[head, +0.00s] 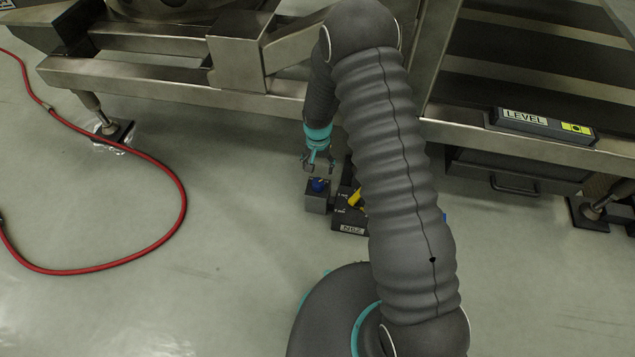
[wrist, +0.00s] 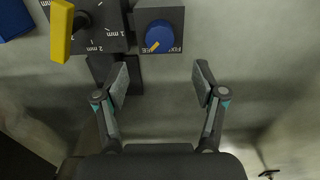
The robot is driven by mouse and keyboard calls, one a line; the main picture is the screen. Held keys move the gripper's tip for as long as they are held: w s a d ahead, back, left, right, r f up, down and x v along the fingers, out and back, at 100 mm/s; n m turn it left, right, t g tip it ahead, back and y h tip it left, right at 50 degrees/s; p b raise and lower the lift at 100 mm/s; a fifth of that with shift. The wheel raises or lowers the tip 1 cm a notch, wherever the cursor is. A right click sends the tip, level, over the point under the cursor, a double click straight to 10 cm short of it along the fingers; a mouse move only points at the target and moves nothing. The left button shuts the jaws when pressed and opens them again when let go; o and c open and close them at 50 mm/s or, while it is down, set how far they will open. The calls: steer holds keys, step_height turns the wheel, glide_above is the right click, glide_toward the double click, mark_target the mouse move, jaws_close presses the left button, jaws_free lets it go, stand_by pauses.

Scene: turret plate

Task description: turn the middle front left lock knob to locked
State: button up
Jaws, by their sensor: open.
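The blue lock knob (head: 318,185) sits on top of a small grey block (head: 315,204) on the left of a black unit near the floor. In the wrist view the round blue knob (wrist: 160,35) is at the top centre. Its yellow mark points to the lower left, near the label that seems to read FREE; a FIX label is to the right. My gripper (head: 319,164) is open and empty, just above the knob in the head view. In the wrist view my gripper (wrist: 162,82) has its fingers wide apart, with the knob beyond the tips and untouched.
A yellow lever (wrist: 61,30) on a black plate with mm marks (wrist: 105,38) stands beside the knob. A blue part (wrist: 14,20) lies farther left. A steel frame (head: 150,78) runs behind. A red hose (head: 180,195) lies on open floor at left.

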mark_target(318, 182)
step_height(318, 182, down, 10)
steer(key=shift+r, duration=0.15)
stand_by(0.3)
steer(key=c, duration=1.1)
